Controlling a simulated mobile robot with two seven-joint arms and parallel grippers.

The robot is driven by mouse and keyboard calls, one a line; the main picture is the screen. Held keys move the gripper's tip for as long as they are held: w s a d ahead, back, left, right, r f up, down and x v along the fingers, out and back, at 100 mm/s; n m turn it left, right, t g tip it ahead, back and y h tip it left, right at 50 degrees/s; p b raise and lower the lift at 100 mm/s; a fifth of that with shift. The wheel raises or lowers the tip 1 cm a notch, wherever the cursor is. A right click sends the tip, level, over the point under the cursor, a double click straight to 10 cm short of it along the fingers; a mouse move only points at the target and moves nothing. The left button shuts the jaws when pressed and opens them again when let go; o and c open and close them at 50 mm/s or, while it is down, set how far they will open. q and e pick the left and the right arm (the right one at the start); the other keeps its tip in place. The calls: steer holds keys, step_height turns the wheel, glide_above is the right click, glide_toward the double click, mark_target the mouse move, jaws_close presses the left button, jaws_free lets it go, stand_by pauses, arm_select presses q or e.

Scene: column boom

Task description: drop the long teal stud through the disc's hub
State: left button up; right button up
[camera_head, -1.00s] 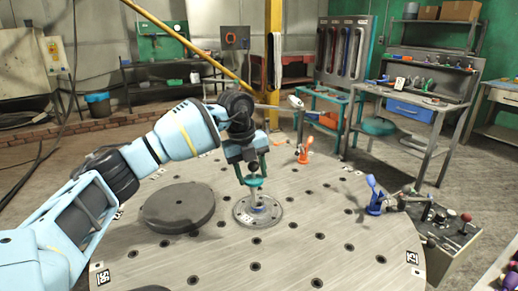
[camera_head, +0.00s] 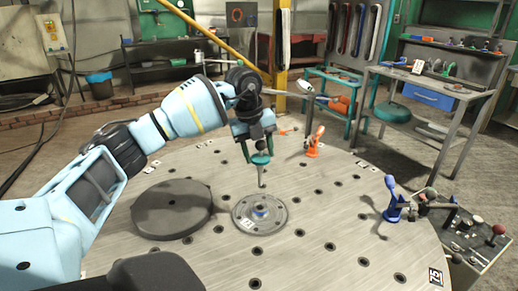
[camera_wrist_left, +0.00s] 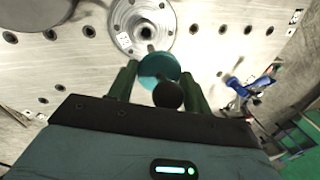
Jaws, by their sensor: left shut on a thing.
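The long teal stud (camera_head: 261,160) has a round teal head and a thin grey shank pointing down. My left gripper (camera_head: 258,154) is shut on it and holds it upright. The shank's tip is above the grey flanged disc (camera_head: 275,222), apart from its hub (camera_head: 261,211). In the left wrist view the teal head (camera_wrist_left: 158,68) sits between the fingers of the left gripper (camera_wrist_left: 158,82). The disc (camera_wrist_left: 122,20) lies beyond it with its dark hub hole (camera_wrist_left: 146,33) open. My right gripper is not in view.
A dark round plate (camera_head: 172,209) lies on the perforated round table (camera_head: 315,250), left of the disc. An orange clamp (camera_head: 315,142) stands behind and a blue clamp (camera_head: 393,203) at the right edge. Table surface in front of the disc is clear.

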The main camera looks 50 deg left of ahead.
mark_target(259, 172)
arm_select(q)
steer(key=shift+f+b, duration=0.4)
steer(key=shift+f, duration=0.05)
step_height(259, 172, down, 4)
steer(key=b, duration=0.3)
steer(key=shift+r, duration=0.2)
step_height(259, 172, down, 2)
steer(key=shift+b, duration=1.25)
steer(key=shift+r, duration=0.25)
steer(key=shift+p, duration=0.35)
steer(key=shift+w+p, duration=0.1)
steer(key=shift+p, duration=0.2)
steer(key=shift+f, duration=0.35)
